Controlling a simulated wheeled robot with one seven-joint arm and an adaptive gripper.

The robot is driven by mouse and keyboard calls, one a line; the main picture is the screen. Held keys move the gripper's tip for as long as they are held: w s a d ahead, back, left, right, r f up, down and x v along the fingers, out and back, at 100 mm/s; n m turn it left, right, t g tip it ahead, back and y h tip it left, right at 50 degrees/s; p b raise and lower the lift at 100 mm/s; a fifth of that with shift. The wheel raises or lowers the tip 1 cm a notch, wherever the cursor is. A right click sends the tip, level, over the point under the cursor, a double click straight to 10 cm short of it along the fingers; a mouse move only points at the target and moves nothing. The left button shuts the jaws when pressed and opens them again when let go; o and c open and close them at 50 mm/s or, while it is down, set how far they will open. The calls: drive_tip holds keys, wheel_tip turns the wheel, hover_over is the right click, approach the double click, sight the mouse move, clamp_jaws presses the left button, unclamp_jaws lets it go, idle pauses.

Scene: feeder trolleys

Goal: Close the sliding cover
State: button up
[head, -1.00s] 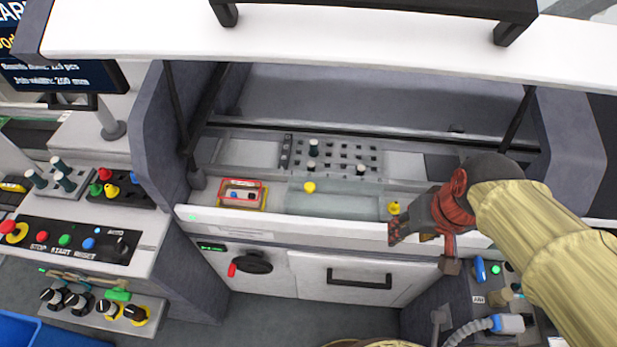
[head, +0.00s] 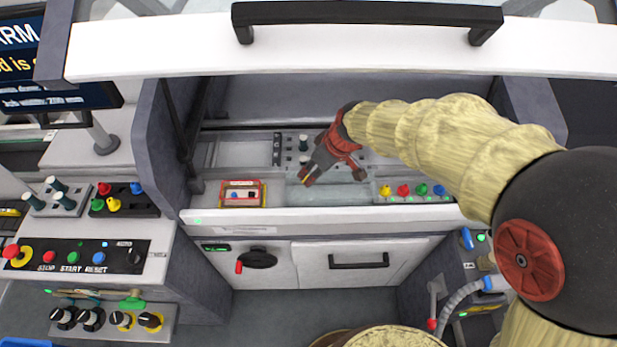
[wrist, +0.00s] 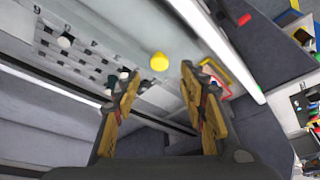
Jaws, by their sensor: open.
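The sliding cover appears to be the pale translucent panel (head: 335,194) in the machine's bed, left of a row of coloured buttons. Its yellow knob shows in the wrist view (wrist: 159,61), just beyond and between my fingertips. In the head view the knob is hidden behind my gripper (head: 334,179). My gripper is open and empty above the panel's left part. The wrist view shows both fingers (wrist: 159,76) spread apart with nothing between them. Whether a finger touches the knob or panel cannot be told.
A raised white hood (head: 350,48) with a black handle (head: 368,15) hangs above the bed. A red-framed box (head: 243,193) lies left of the panel. Perforated block with pegs (head: 291,150) stands behind. The white front ledge (head: 320,221) runs along the near edge.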

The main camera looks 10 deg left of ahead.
sight(331, 188)
drive_tip(key=x, duration=0.6)
drive_tip(key=shift+f+b, duration=0.1)
drive_tip(key=shift+b, duration=0.3)
drive_tip(key=shift+c, duration=1)
clamp_jaws()
